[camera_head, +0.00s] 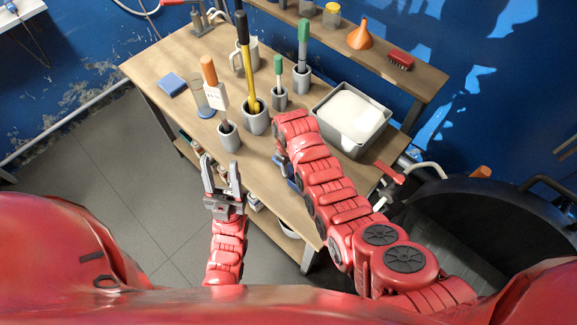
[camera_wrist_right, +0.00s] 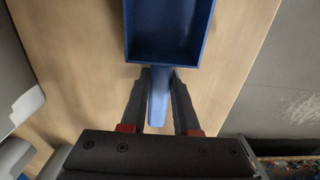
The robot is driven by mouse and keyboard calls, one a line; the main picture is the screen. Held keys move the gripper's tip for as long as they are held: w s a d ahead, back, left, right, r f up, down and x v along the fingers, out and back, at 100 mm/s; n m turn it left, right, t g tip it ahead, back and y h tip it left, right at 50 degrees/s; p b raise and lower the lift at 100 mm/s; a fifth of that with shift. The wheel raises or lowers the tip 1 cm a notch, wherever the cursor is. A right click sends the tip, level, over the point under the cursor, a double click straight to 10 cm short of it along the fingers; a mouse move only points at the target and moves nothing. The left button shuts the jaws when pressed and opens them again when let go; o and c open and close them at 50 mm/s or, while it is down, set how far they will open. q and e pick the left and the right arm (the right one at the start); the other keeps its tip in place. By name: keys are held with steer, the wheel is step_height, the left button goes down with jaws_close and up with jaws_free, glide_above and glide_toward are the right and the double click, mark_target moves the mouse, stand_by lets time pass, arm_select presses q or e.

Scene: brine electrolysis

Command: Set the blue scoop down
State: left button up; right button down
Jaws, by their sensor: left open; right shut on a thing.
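The blue scoop (camera_wrist_right: 168,45) shows in the right wrist view with its tray at the top and its handle between my right gripper's fingers (camera_wrist_right: 158,90). My right gripper is shut on that handle. The scoop is over the bare wooden table (camera_wrist_right: 85,60); I cannot tell whether it touches the wood. In the head view my right arm hides most of the right gripper, and only a small blue part of the scoop (camera_head: 293,185) shows beside it. My left gripper (camera_head: 221,165) is open and empty at the table's front edge.
Grey cups with tools, including an orange-handled one (camera_head: 208,70) and a yellow-handled one (camera_head: 250,85), stand left of my right arm. A grey tray (camera_head: 325,112) of white material is behind it. A blue sponge (camera_head: 172,84) lies at the far left. A shelf (camera_head: 425,80) runs along the back.

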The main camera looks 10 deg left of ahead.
mark_target(289, 167)
steer(key=c, duration=0.7)
jaws_free()
steer(key=shift+f, duration=0.1)
steer(key=shift+o, duration=0.2)
steer(key=shift+r, duration=0.6)
step_height(289, 167, up, 5)
steer(key=shift+r+b, duration=0.2)
steer(key=shift+b, duration=0.9)
step_height(289, 167, up, 6)
steer(key=p, duration=0.3)
steer(key=shift+p, duration=0.3)
